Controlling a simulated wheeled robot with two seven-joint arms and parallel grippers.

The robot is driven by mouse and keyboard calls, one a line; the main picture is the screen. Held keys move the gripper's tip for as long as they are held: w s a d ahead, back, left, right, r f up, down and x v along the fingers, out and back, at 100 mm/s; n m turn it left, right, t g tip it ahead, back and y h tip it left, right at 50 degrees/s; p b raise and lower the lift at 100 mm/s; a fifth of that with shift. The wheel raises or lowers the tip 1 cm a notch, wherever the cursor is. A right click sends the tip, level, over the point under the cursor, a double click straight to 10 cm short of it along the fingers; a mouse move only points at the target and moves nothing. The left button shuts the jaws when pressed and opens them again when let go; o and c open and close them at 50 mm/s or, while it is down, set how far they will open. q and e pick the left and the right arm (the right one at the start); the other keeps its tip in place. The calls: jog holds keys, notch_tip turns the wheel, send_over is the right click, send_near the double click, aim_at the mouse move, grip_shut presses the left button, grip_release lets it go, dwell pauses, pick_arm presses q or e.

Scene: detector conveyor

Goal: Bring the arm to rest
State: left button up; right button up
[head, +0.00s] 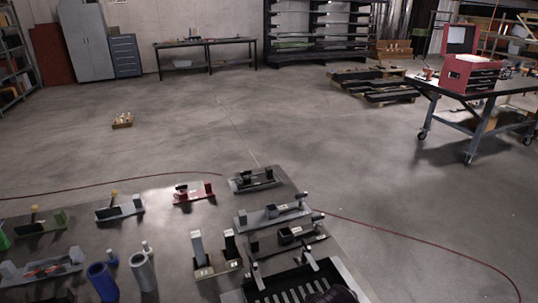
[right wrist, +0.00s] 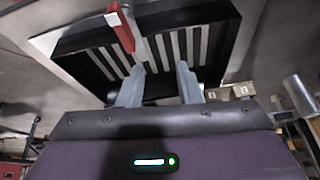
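My right gripper (right wrist: 160,78) shows in the right wrist view with its two grey fingers apart and nothing between them. A black slotted tray (right wrist: 222,72) with pale bars lies beyond the fingertips. The same kind of black slotted tray (head: 338,277) stands at the bottom of the head view, at the near right corner of the dark table. A dark rounded part covers some of it there, and I cannot tell clearly whether that is my arm. My left gripper is not in view.
The dark table (head: 160,225) carries several small fixtures, a blue cylinder (head: 102,281) and a grey cylinder (head: 143,271). A red and pale part (right wrist: 122,27) shows above the tray in the right wrist view. The floor beyond is mostly clear. A wheeled bench (head: 483,125) holds a red toolbox (head: 470,76).

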jog(key=s+d+r+h, duration=0.1)
jog(key=s+d+r, duration=0.1)
jog(key=s+d, duration=0.4)
jog(key=s+d+r, duration=0.3)
jog(key=s+d, duration=0.1)
jog(key=s, duration=0.3)
notch_tip(320, 180, down, 34)
jog(key=s+g+b, duration=0.2)
jog(key=b, duration=0.2)
jog(key=s+d+f+b, duration=0.1)
jog(key=s+f+b, duration=0.1)
jog(key=s+f, duration=0.7)
jog(key=s+d+f+g+b, duration=0.1)
jog(key=s+d+f+b, duration=0.1)
jog(key=s+f, duration=0.8)
notch_tip(320, 180, down, 4)
jog(key=shift+s+d+r, duration=0.1)
jog(key=shift+s+d, duration=0.15)
jog(key=shift+d, duration=0.05)
